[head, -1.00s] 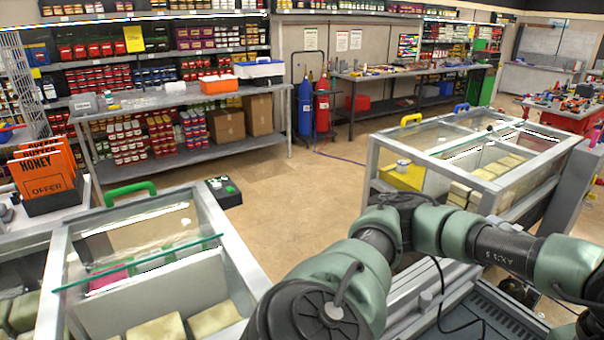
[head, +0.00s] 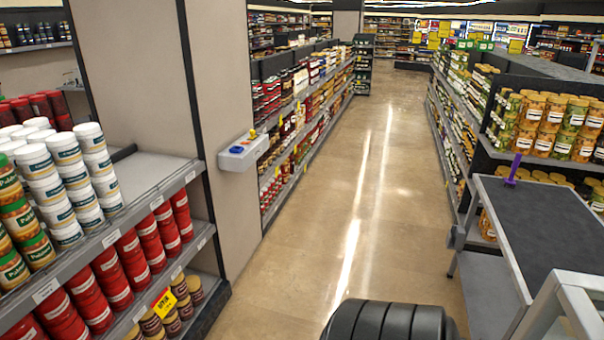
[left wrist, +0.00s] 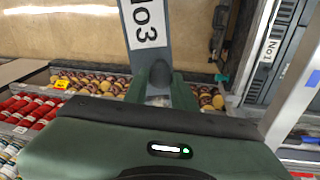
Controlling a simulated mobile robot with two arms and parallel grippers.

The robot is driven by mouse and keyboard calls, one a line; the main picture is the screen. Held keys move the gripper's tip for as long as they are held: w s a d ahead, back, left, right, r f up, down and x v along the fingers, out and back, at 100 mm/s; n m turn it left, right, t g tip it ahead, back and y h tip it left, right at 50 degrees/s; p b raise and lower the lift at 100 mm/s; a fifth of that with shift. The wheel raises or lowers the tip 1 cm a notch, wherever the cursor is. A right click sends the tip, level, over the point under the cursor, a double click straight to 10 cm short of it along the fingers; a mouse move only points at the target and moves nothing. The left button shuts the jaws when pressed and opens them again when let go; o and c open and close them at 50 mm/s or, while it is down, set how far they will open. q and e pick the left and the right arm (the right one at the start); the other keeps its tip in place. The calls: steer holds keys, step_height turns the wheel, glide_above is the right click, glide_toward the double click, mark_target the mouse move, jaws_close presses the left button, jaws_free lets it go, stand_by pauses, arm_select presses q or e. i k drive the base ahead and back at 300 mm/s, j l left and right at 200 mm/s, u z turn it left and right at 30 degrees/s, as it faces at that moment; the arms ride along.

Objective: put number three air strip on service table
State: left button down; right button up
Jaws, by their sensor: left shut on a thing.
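In the left wrist view, my left gripper (left wrist: 160,82) is shut on a flat grey strip (left wrist: 131,12) with a white "No3" label. The strip sticks out past the fingers towards the top edge; its far end is cut off. The part between the fingers is mostly hidden. In the head view, a table with a dark grey top (head: 550,225) stands at the right; I cannot tell if it is the service table. Neither gripper shows in the head view.
A "No1" label (left wrist: 268,52) shows on a grey part at the right of the left wrist view. A long aisle floor (head: 330,190) is clear ahead. Stocked shelves (head: 150,225) line the left. A purple upright piece (head: 513,168) is at the table's far corner.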

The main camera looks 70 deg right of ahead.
mark_target(527, 225)
steer(key=l+z, duration=0.45)
steer(key=i+l+z, duration=0.2)
steer(key=z, duration=0.25)
steer(key=i+l+z, duration=0.15)
steer(key=z, duration=0.3)
steer(key=i+l+z, duration=0.2)
steer(key=z, duration=0.25)
steer(key=i+l+z, duration=0.2)
steer(key=z, duration=0.25)
steer(key=i+l+z, duration=0.15)
steer(key=i+z, duration=0.2)
steer(key=i, duration=0.3)
steer(key=i+z, duration=0.35)
steer(key=i, duration=0.3)
steer(key=i+z, duration=0.3)
steer(key=z, duration=0.15)
steer(key=i+z, duration=0.25)
steer(key=z, duration=0.25)
steer(key=i+j+z, duration=0.1)
steer(key=i+z, duration=0.2)
steer(key=z, duration=0.15)
steer(key=i+l+z, duration=0.1)
steer(key=i+z, duration=0.45)
steer(key=z, duration=0.15)
